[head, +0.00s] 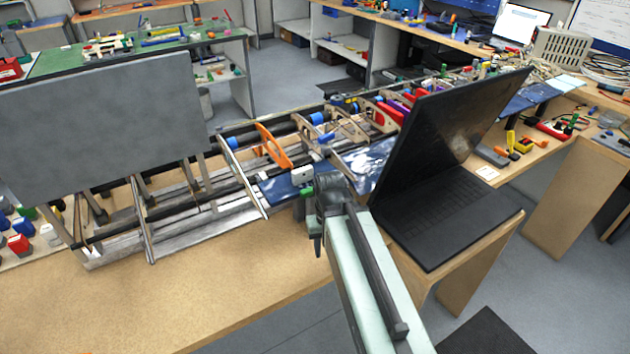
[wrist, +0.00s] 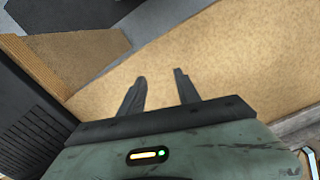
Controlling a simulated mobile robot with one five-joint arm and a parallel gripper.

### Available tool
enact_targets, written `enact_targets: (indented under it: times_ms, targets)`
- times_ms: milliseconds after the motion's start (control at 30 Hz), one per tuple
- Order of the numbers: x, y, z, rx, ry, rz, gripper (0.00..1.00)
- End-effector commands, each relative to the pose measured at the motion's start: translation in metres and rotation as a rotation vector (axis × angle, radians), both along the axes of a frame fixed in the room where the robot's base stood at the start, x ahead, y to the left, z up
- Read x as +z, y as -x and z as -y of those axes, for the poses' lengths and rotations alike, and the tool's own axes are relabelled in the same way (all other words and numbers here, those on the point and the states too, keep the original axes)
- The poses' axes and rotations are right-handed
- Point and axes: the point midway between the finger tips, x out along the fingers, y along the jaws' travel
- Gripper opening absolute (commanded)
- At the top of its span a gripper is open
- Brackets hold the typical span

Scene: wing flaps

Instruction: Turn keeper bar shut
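The wing frame (head: 160,215) lies along the bench, with thin ribs, dark bars and a large grey panel (head: 110,125) standing up at its left. I cannot tell which piece is the keeper bar. My gripper (head: 317,247) points down near the bench's front edge, in front of the wing frame's blue sheet (head: 283,187) and left of the laptop. In the wrist view, the two dark fingers of my gripper (wrist: 161,78) stand apart with only bare tan bench top (wrist: 225,60) behind them. Nothing is held. My forearm hides part of the bench.
An open black laptop (head: 440,205) stands close to the right of my arm. An orange part (head: 273,146) and blue cylinders sit among the ribs. Colored blocks (head: 20,243) lie at the far left. The front bench top (head: 150,310) is clear.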

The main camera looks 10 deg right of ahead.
Motion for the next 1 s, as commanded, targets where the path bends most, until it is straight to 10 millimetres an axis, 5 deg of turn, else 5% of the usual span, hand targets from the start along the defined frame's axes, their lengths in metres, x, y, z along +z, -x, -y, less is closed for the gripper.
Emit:
enact_targets:
  times_ms: [167, 267, 400, 600, 700, 1000]
  targets:
    - [0.039, -0.013, -0.008, 0.121, 0.000, 0.004, 0.42]
    - [0.092, -0.035, -0.008, 0.328, 0.002, 0.011, 0.42]
    - [0.164, -0.080, -0.008, 0.825, 0.007, 0.016, 0.42]
    - [0.194, -0.128, -0.008, 1.521, 0.005, 0.006, 0.42]
    - [0.200, -0.140, -0.007, 1.738, 0.003, 0.002, 0.42]
    - [0.198, -0.146, -0.007, 1.890, 0.001, 0.000, 0.42]
